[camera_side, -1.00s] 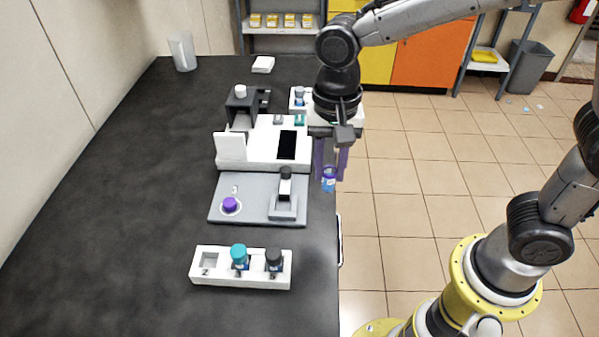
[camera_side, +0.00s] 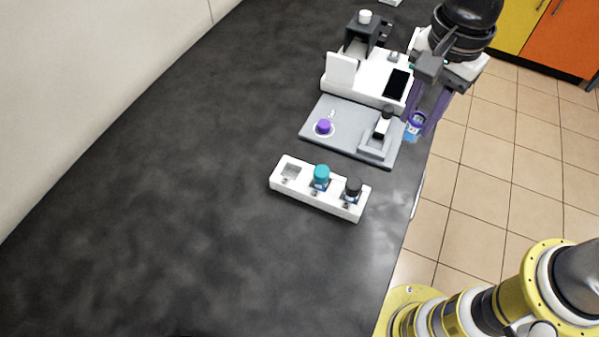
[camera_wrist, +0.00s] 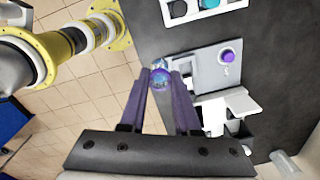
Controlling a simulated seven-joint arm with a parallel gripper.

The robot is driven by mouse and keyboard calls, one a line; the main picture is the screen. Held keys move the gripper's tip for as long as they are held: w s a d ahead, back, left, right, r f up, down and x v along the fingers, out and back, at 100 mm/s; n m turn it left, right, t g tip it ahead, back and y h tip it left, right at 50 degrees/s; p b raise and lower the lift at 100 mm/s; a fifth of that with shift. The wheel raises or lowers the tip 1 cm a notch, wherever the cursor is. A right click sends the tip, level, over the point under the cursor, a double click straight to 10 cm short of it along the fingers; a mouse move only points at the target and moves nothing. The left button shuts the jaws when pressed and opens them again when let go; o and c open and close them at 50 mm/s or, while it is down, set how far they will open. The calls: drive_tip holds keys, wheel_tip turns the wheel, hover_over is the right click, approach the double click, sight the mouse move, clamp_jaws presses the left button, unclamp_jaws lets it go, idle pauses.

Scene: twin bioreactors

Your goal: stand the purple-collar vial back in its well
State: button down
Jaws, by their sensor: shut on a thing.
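My gripper (camera_side: 418,120), with purple fingers, is shut on a small clear vial with a blue label (camera_side: 412,131). The vial hangs just right of the grey plate, at the table's right edge; its height is unclear. In the wrist view the vial (camera_wrist: 159,75) sits between the fingertips (camera_wrist: 160,80), with a purple ring at its near end. The white rack (camera_side: 283,188) stands in front of the plate, apart from the gripper. Its left well (camera_side: 291,171) is empty; a teal-capped vial (camera_side: 321,177) and a dark-capped vial (camera_side: 352,190) fill the others.
The grey plate (camera_side: 345,145) carries a purple cap (camera_side: 323,126) and a dark-topped post in a holder (camera_side: 383,127) close to my fingers. A white device with a black screen (camera_side: 397,84) stands behind. The black table (camera_side: 180,200) is clear at left and front.

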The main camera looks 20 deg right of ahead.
drive_tip(key=s+a+f+n, duration=0.1)
drive_tip(key=a+f, duration=0.1)
drive_tip(key=a, duration=0.6)
drive_tip(key=w+a+f, duration=0.9)
drive_tip(key=shift+w+f, duration=0.2)
drive_tip(key=shift+f, duration=0.1)
wheel_tip(320, 180, down, 3)
drive_tip(key=shift+a+f, duration=0.1)
drive_tip(key=shift+f, duration=0.05)
